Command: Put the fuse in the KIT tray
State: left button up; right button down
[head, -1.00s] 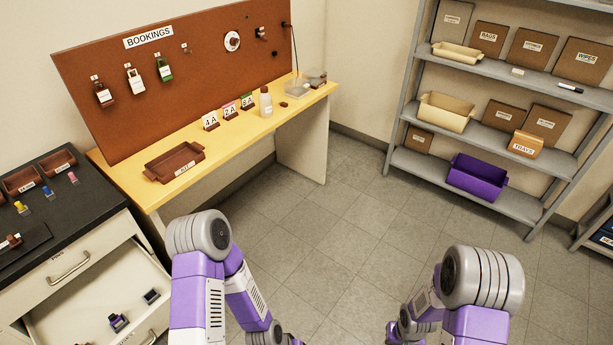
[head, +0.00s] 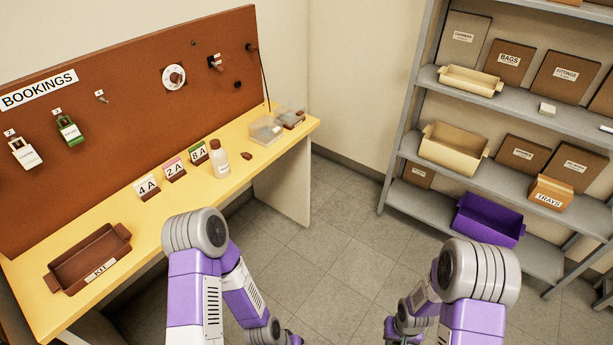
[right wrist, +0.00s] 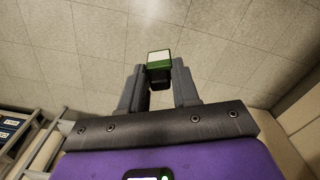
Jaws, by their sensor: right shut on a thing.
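The brown KIT tray (head: 72,283) lies on the left part of the yellow bench in the head view and looks empty. In the right wrist view my right gripper (right wrist: 159,80) is shut on a small block with a green rim, a pale top and a dark lower part, which I take to be the fuse (right wrist: 160,60). It is held over the tiled floor, away from the bench.
The yellow bench (head: 150,238) carries 4A, 2A and 8A signs (head: 173,168), a white bottle (head: 219,160) and a clear box (head: 266,130) beyond the tray. A BOOKINGS board (head: 120,130) stands behind. A grey shelf rack (head: 520,105) is at right. Floor (head: 330,235) between is clear.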

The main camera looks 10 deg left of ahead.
aim_at(109, 248)
jog(key=i, duration=1.5)
jog(key=u, duration=3.2)
